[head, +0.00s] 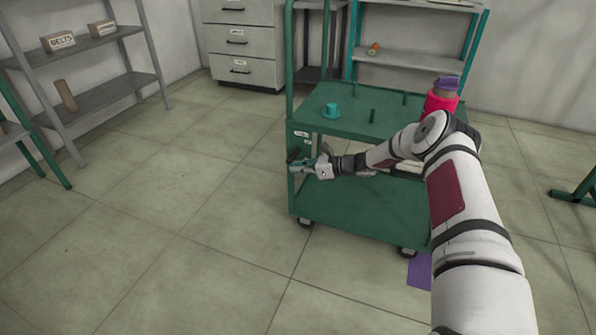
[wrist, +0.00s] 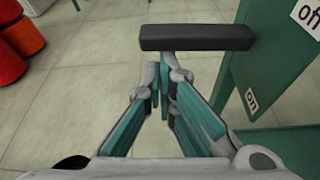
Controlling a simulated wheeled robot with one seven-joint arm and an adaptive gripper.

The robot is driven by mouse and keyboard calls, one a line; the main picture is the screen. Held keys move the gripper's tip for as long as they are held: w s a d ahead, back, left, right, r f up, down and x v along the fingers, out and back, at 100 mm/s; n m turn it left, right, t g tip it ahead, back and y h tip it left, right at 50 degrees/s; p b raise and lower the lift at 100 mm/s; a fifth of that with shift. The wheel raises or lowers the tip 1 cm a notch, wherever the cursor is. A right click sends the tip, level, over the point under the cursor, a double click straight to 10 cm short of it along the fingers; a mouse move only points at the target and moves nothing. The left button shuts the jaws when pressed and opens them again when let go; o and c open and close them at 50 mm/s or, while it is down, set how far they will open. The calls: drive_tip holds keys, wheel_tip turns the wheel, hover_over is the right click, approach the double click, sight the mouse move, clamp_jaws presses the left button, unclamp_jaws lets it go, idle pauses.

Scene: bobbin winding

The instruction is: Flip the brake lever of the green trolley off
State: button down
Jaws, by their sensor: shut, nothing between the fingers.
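The green trolley (head: 340,213) stands in the middle of the head view, with a shelf below its top tray. Its brake lever, a dark bar (wrist: 197,38), sticks out sideways from the green side post in the wrist view. A white "off" label (wrist: 309,16) and a smaller "on" label (wrist: 251,98) are on that post; the bar lies between their heights in the picture. My gripper (wrist: 165,65) is shut and empty, its fingertips right at the bar. I cannot tell whether they touch it. In the head view my gripper (head: 304,164) is at the trolley's left front post.
On the trolley's top are a teal cup-like piece (head: 331,111), dark pegs and a pink spool (head: 440,103). A grey shelf (head: 100,97) stands at left, drawers (head: 240,42) behind. Red round things (wrist: 22,50) show in the wrist view. Floor at left is clear.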

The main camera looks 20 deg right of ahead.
drive_tip(key=shift+s+r+m, duration=0.1)
drive_tip(key=shift+r+m, duration=0.3)
drive_tip(key=shift+r, duration=0.55)
drive_tip(key=shift+r, duration=0.2)
